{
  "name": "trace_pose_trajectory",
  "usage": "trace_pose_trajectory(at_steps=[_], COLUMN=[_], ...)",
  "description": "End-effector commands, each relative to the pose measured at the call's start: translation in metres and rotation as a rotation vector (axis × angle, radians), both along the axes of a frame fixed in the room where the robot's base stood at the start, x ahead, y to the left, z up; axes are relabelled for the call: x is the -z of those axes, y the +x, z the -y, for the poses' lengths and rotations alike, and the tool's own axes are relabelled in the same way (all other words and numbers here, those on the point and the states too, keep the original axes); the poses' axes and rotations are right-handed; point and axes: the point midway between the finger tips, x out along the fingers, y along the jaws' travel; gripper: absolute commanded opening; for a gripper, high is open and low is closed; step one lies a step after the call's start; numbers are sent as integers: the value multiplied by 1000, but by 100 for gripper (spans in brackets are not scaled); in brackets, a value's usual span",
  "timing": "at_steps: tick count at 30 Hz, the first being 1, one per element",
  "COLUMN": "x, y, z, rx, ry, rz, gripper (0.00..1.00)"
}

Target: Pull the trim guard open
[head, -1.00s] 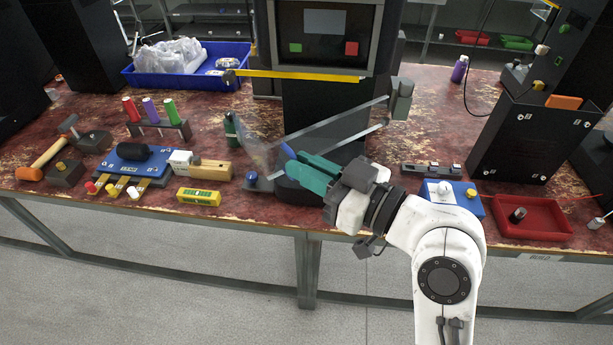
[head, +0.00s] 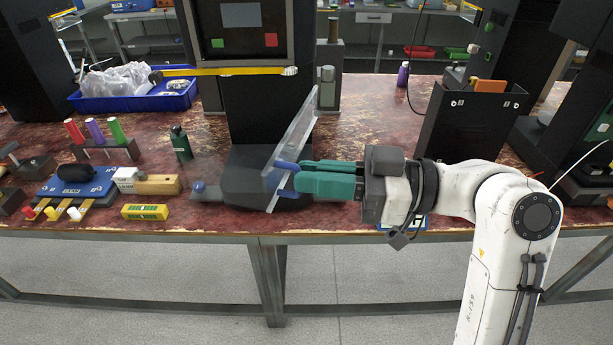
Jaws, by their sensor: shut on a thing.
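The trim guard (head: 298,128) is a clear panel with a pale frame, standing in front of the dark machine column. It is turned steeply, so I see it almost edge-on. A blue handle (head: 283,166) sits at its lower near end. My gripper (head: 296,177), with green fingers, comes from the right and is shut on this handle. The fingers hide part of the handle. The dark block (head: 245,172) at the machine's foot shows to the left of the guard.
A black bin (head: 470,132) stands on the right. The tabletop behind the guard, right of the column, is mostly clear.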

Motion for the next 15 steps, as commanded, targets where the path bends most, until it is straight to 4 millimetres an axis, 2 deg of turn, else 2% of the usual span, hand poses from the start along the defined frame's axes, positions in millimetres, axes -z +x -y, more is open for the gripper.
trace_pose_trajectory(at_steps=[1, 12, 13, 15], x=[-2, -3, -3, -3], y=[12, 12, 12, 12], z=[14, 15, 15, 14], rx=[51, 51, 51, 50], ry=[8, 8, 8, 9], rz=[-3, -2, -2, -2], gripper=[0, 0, 12, 19])
